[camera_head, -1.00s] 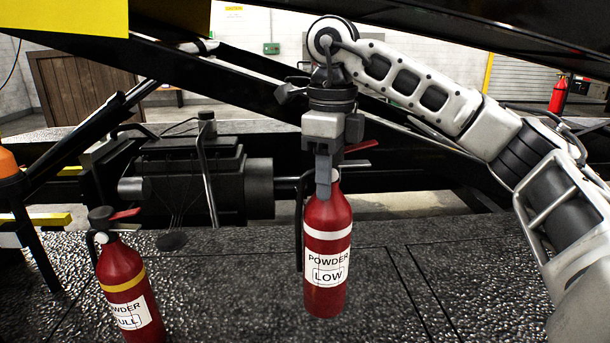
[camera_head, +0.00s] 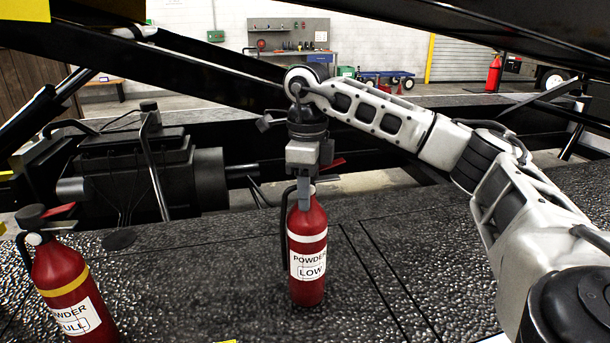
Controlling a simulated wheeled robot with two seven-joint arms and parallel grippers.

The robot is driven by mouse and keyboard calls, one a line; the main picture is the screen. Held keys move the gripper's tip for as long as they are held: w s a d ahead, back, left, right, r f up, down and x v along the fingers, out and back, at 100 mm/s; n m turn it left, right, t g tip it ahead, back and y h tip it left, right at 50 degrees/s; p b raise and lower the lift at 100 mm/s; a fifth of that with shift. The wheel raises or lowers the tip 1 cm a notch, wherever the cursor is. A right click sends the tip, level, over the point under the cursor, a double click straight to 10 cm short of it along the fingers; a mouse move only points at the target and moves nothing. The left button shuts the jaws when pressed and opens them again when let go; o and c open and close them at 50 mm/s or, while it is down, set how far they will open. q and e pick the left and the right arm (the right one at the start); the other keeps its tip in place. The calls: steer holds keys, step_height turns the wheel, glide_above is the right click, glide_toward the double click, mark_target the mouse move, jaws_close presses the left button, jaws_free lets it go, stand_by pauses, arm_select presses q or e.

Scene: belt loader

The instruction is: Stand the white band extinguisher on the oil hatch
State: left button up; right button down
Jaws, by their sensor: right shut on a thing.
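The white band extinguisher (camera_head: 307,248) is red, upright, with a label reading "POWDER LOW". My right gripper (camera_head: 304,194) is shut on its top from above. Its base is over the dark textured deck; I cannot tell if it touches. Thin seams (camera_head: 385,285) run across the deck just right of it. No marking identifies the oil hatch, so I cannot tell which panel it is. A yellow band extinguisher (camera_head: 70,290), labelled "POWDER" and partly cut off in its lower line, stands at the left. My left gripper is not in view.
A dark motor block (camera_head: 140,170) with hoses and a rod sits behind the deck at the left. Black beams (camera_head: 190,65) cross above and behind. The deck (camera_head: 190,285) between the two extinguishers is clear. A yellow edge shows at the bottom.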

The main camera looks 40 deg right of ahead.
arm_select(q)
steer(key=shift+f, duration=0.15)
arm_select(e)
steer(key=shift+f, duration=0.2)
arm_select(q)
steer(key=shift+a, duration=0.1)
arm_select(e)
steer(key=c, duration=0.9)
jaws_free()
steer(key=shift+a, duration=0.1)
step_height(320, 180, up, 12)
steer(key=p, duration=0.3)
steer(key=shift+f, duration=0.15)
steer(key=shift+r, duration=0.25)
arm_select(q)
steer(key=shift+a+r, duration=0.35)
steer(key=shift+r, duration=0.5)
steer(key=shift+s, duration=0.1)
